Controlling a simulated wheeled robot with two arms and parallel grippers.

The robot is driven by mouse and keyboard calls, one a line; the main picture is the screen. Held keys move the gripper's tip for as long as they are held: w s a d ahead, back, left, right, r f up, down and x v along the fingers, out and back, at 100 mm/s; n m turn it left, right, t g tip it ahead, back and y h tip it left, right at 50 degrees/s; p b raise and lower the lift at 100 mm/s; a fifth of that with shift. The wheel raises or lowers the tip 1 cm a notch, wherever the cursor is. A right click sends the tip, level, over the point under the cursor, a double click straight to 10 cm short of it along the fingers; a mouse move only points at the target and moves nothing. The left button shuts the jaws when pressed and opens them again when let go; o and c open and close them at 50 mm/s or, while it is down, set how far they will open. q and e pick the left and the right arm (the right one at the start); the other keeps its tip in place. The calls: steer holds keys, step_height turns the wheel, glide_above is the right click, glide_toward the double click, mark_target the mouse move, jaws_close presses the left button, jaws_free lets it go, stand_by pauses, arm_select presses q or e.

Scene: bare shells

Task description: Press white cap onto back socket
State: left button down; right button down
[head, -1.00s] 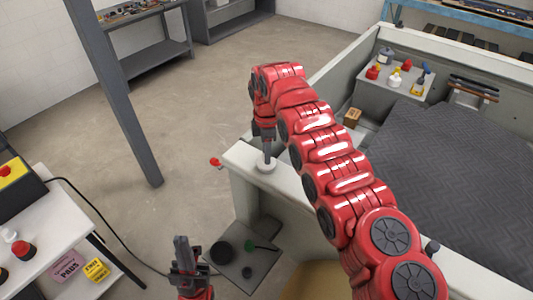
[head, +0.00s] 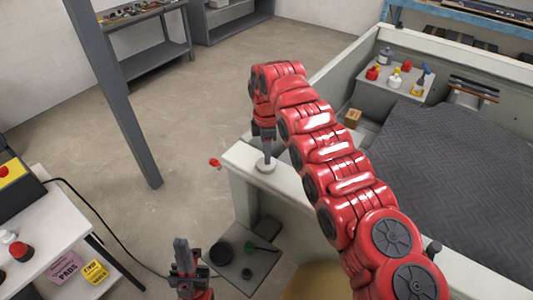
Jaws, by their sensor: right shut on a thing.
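The white cap (head: 266,166) sits at the near left corner of the grey-white shell (head: 237,158), on its top edge. My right gripper (head: 267,154) reaches down from above and is shut on the cap. The socket under the cap is hidden, so I cannot tell how deep the cap sits. My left gripper (head: 182,250) is low at the bottom of the view, away from the shell, pointing up; its fingers look close together and hold nothing I can see.
A red part (head: 215,162) sticks out beside the shell corner. A white table (head: 60,225) stands at the left, a grey post (head: 115,100) behind it. A dark mat (head: 440,165) covers the shell's floor.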

steer(key=shift+f+b, duration=0.2)
steer(key=shift+b, duration=0.35)
stand_by(1.1)
stand_by(0.3)
steer(key=shift+c, duration=0.4)
jaws_free()
steer(key=shift+r, duration=0.2)
steer(key=shift+r+p, duration=0.6)
steer(key=shift+r, duration=0.45)
steer(key=shift+r+p, duration=1.75)
steer(key=shift+r, duration=0.6)
steer(key=shift+c, duration=0.2)
jaws_close()
